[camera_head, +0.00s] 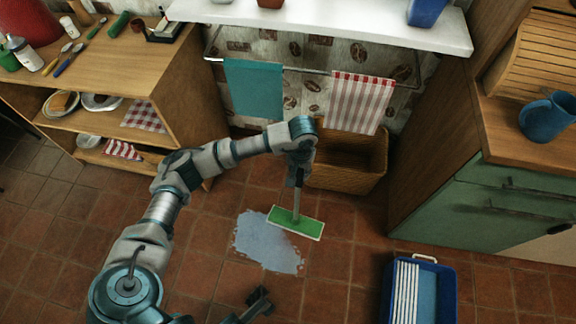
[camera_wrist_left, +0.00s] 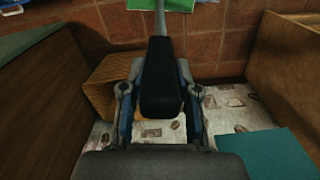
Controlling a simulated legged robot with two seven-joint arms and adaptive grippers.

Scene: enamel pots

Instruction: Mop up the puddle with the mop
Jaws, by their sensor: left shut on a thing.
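The mop has a flat green head (camera_head: 295,222) with a pale rim and a thin upright handle (camera_head: 297,200). My left gripper (camera_head: 298,172) is shut on the upper part of the handle. In the left wrist view the mop's black grip (camera_wrist_left: 161,80) lies between my left fingers, and the green head (camera_wrist_left: 160,4) shows at the top edge. The pale blue puddle (camera_head: 262,243) lies on the tiles. The mop head overlaps its upper right edge in the head view; I cannot tell whether it touches the floor. My right gripper (camera_head: 259,299) shows dark and small near the bottom edge.
A blue tray (camera_head: 449,296) with a white ridged grid stands on the floor at lower right. A wicker basket (camera_head: 350,178) stands behind the mop. A wooden shelf unit (camera_head: 190,105) is at left, a green cabinet (camera_head: 470,208) at right. Tiles between puddle and tray are clear.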

